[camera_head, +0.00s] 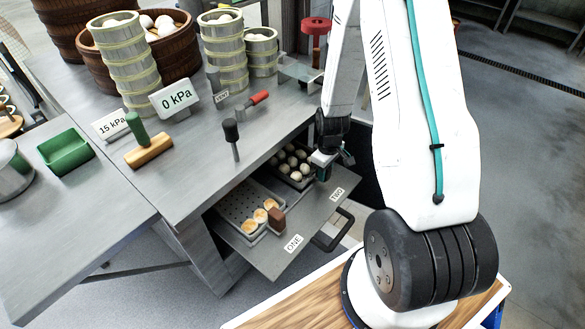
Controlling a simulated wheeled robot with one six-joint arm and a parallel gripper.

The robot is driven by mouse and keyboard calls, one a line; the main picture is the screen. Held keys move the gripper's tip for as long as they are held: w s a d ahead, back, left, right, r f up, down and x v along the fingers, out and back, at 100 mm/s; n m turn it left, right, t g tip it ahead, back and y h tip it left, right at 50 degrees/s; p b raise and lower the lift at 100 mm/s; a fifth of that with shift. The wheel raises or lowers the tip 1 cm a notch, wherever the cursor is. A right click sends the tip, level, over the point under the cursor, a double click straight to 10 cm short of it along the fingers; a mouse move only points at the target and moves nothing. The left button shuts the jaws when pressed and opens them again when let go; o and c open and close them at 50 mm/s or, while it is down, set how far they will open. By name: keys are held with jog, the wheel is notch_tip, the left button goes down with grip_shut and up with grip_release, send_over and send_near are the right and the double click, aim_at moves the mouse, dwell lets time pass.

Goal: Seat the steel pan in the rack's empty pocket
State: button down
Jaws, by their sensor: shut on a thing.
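A shallow pan (281,178) with a thin grey rim holds several white balls. It is at the back right of the pulled-out rack (305,222), behind the TWO label. My gripper (322,172) points down at the pan's right edge and is shut on it; the fingertips are small and partly hidden. I cannot tell whether the pan rests fully down. On the ONE side, a perforated grey tray (238,207) holds several yellow-topped round pieces and a brown block (277,217) stands beside them.
The rack's black handle (334,232) sticks out in front. Above are the steel counter's edge, a black knob (231,131) and a red-handled lever (258,98).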

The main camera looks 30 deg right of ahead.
jog(key=shift+f, duration=0.75)
dwell(0.5)
jog(key=c, duration=1)
grip_release()
jog(key=shift+c, duration=0.2)
jog(key=shift+r, duration=3.9)
jog(key=shift+r, duration=2.25)
